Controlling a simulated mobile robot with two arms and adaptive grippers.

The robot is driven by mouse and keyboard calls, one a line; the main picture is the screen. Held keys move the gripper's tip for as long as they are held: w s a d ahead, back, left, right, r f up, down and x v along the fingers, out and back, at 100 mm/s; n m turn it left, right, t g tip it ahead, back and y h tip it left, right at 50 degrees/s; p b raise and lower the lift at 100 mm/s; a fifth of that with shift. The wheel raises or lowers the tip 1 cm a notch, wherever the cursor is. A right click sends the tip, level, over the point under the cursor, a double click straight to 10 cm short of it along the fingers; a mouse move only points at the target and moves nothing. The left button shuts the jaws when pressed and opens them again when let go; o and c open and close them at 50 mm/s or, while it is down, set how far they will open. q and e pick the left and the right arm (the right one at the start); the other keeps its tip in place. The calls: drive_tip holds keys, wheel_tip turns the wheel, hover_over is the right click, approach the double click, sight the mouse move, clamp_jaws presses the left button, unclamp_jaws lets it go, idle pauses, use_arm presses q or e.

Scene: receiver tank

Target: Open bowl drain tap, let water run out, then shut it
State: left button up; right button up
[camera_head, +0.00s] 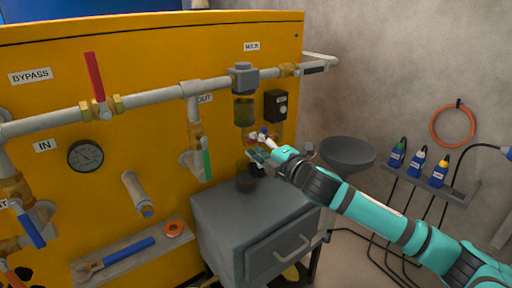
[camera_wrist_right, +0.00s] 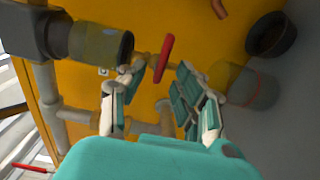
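The filter bowl (camera_head: 244,110), with yellowish contents, hangs under a grey head on the pipe of the yellow panel. It also shows at upper left in the wrist view (camera_wrist_right: 100,45). A small red tap handle (camera_wrist_right: 163,58) on a brass fitting sits close to the bowl's lower end. My right gripper (camera_head: 258,150) is just below the bowl in the head view. In the wrist view its two fingers (camera_wrist_right: 160,80) are apart, with the red handle ahead between the tips; contact cannot be told. A clear vessel with a red line (camera_wrist_right: 245,88) stands below. My left gripper is out of view.
A dark cup (camera_head: 246,184) stands on the grey cabinet (camera_head: 225,215). A red-handled valve (camera_head: 96,78), a green lever (camera_head: 206,160) and a black box (camera_head: 275,105) are on the panel. A grey basin (camera_head: 347,153) and a bottle shelf (camera_head: 440,190) are to the right.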

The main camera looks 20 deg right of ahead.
drive_tip(key=shift+w+a, duration=0.15)
drive_tip(key=shift+w, duration=0.2)
clamp_jaws()
